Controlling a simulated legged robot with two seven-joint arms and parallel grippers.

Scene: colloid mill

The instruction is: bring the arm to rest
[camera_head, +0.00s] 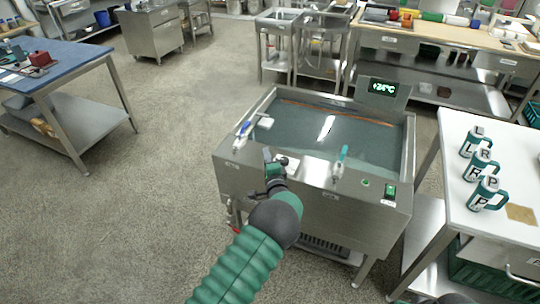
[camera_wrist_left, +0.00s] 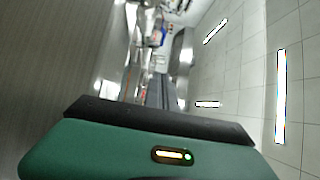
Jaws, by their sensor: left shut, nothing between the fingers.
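My left arm, green with a dark grey wrist, reaches up from the bottom middle of the head view. My left gripper (camera_head: 278,160) is shut and empty, at the front edge of the steel bath (camera_head: 263,184). I cannot tell whether it touches the bath. In the left wrist view the green gripper body and its black edge fill the bottom, with a small lit indicator; the fingertips cannot be made out there. My right gripper does not show in either view.
The bath holds dark liquid and has a display (camera_head: 383,88) reading +24°C. A white table (camera_head: 510,150) with three lettered mugs (camera_head: 487,194) stands at right. A blue-topped table (camera_head: 70,60) is at far left. Open floor (camera_head: 130,200) lies left of the bath.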

